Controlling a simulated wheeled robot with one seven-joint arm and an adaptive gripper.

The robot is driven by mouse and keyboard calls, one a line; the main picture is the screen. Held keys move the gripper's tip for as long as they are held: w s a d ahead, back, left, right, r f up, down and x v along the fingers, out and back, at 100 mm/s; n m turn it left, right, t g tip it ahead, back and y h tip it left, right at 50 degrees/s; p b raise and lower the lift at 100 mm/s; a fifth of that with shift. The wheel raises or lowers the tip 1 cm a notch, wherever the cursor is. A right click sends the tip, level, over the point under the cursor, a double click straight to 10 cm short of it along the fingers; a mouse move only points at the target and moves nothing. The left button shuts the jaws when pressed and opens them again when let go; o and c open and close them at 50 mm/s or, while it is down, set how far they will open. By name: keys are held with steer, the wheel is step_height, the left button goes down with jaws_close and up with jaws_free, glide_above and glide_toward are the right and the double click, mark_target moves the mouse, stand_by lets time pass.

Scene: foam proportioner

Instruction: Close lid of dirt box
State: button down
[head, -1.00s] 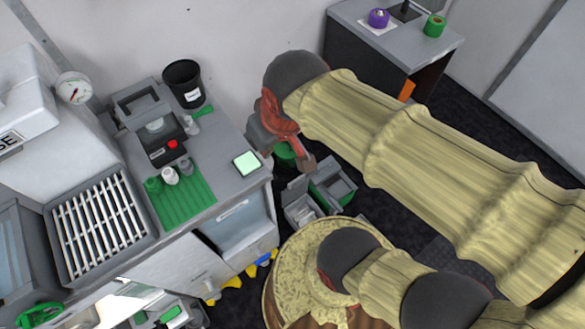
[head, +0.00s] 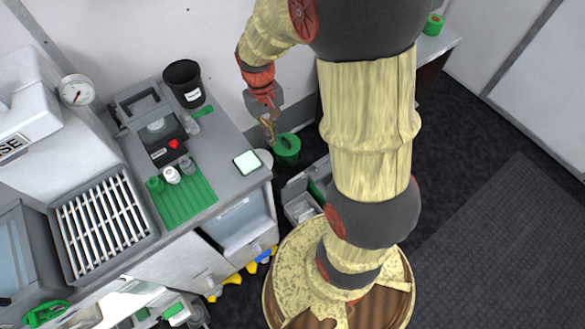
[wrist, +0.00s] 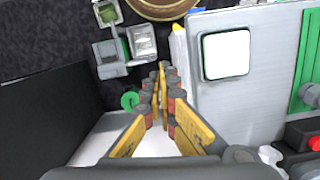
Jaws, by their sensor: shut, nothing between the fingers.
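A grey box (head: 300,208) with open compartments, likely the dirt box, stands on the floor beside the bench. In the head view my arm hides its right part. It also shows in the wrist view (wrist: 142,42), with a raised grey flap (wrist: 108,58) beside an open pale compartment and green in another compartment. My gripper (head: 270,137) is shut and empty, pointing down between the bench's back corner and a green bucket (head: 287,146). In the wrist view the fingers (wrist: 162,78) meet, well apart from the box.
The grey bench (head: 225,160) with a pale green-edged pad (head: 247,162) is close left of my gripper. A black bin (head: 184,82) stands at its back. Yellow and blue items (head: 262,260) lie by its foot. Dark floor at right is open.

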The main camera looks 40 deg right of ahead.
steer(key=w+d+f+g, duration=0.1)
steer(key=w+d+f, duration=0.15)
steer(key=f, duration=0.85)
steer(key=w+d+f+g+p, duration=0.15)
steer(key=d+f, duration=0.25)
steer(key=f, duration=0.6)
steer(key=w+d+f, duration=0.3)
steer(key=d+f, duration=0.1)
steer(key=f, duration=0.7)
steer(key=w+d+f+n+t, duration=0.1)
steer(key=w+d+f, duration=0.3)
steer(key=w+f, duration=0.15)
steer(key=s+f+b, duration=0.4)
steer(key=s+f, duration=0.1)
steer(key=f, duration=0.4)
steer(key=shift+s+a+f+n, duration=0.2)
steer(key=shift+s+a+n, duration=0.1)
steer(key=shift+a, duration=0.1)
steer(key=shift+s+t, duration=0.1)
steer(key=shift+t, duration=0.15)
